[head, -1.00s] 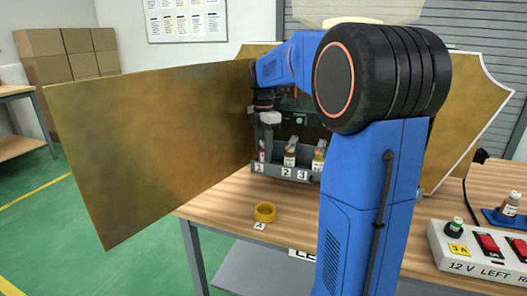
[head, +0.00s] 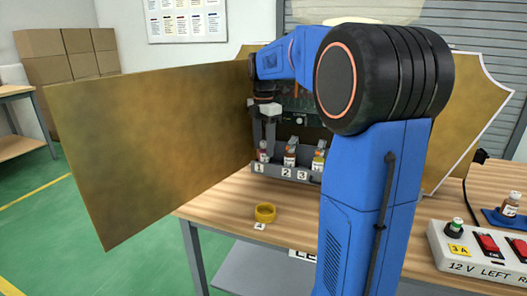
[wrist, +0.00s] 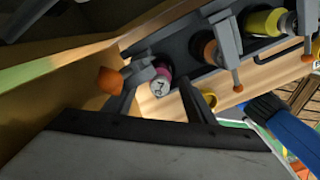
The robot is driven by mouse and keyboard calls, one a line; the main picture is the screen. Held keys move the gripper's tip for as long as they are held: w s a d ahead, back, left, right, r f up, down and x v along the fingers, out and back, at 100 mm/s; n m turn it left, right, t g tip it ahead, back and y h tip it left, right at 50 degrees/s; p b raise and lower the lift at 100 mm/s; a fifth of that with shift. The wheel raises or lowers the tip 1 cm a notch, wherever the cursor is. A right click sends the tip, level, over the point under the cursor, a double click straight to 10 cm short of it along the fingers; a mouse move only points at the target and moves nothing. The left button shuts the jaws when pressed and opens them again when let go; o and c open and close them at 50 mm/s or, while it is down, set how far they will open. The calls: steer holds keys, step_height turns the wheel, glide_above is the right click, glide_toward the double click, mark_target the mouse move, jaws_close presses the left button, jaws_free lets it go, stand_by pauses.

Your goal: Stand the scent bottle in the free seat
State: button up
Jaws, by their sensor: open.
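A small bottle with a pale, marked cap and a pink-red body (wrist: 161,86) stands at place 1 of the grey rack; it also shows in the head view (head: 263,156). My gripper (head: 269,132) is above it. In the wrist view my gripper (wrist: 160,98) is open, with one finger either side of the cap and gaps showing. A grey lever with an orange tip (wrist: 110,81) lies just left of the bottle. The rack (head: 286,174) holds bottles at places 2 (head: 290,159) and 3 (head: 318,162). The bottle's base is hidden.
A large gold panel (head: 160,140) stands close on the left. Orange-tipped levers (wrist: 237,87) reach over the other places. A yellow ring (head: 265,213) lies on the wooden table. At right are a switch box (head: 470,252) and a brown bottle (head: 511,205) on a blue pad.

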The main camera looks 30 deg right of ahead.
step_height(320, 180, up, 5)
steer(key=shift+f, duration=0.1)
stand_by(0.7)
steer(key=shift+s+a, duration=0.2)
steer(key=s+a+f+m+t, duration=0.35)
steer(key=s+a+m, duration=0.6)
steer(key=s, duration=0.45)
steer(key=s+a+f+m, duration=0.3)
steer(key=s+f, duration=0.3)
steer(key=s, duration=0.2)
steer(key=s+a+f+m+t, duration=0.1)
steer(key=s+a+f+m, duration=0.1)
steer(key=s+f+m, duration=0.4)
steer(key=shift+s+a+f, duration=0.4)
steer(key=shift+s+f, duration=0.3)
steer(key=shift+s, duration=0.2)
